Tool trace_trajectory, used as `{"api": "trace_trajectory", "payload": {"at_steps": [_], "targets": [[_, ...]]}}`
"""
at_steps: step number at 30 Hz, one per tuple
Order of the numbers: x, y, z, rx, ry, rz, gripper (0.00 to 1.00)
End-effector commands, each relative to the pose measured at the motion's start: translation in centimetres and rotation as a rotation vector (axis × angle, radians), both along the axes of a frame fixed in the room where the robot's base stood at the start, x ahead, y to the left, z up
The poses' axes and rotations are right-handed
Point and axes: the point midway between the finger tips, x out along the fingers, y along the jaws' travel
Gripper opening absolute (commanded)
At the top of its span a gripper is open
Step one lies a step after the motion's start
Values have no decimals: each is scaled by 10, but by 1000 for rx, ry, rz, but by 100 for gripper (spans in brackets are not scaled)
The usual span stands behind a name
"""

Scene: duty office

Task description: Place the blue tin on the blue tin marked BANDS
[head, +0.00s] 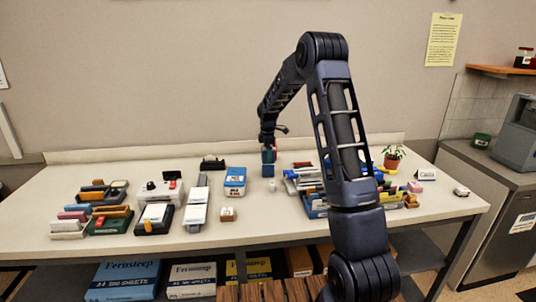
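My gripper (268,150) points down over the back middle of the table. A small blue block-like thing (268,170), which may be the blue tin, shows directly under and at the fingertips. The fingers are too small and dark to tell whether they are shut on it or only close above it. I cannot tell whether it rests on the table or on another tin. A blue box with a white patch (235,180) stands to its left, apart from the gripper. I can read no BANDS marking anywhere.
A blue tray (313,207) of stationery, partly hidden by my arm, lies to the right. A potted plant (393,158) stands further right. A white-topped box (228,214) sits in front. Staplers, punches and a long grey-white device (197,205) fill the left. Bare table lies front centre.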

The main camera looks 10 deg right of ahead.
Motion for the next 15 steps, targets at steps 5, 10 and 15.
{"api": "trace_trajectory", "payload": {"at_steps": [5,10,15], "targets": [[0,0,1,0,0,0,76],[0,0,15,1,-3,0,76],[1,0,46,1,-4,0,76]]}}
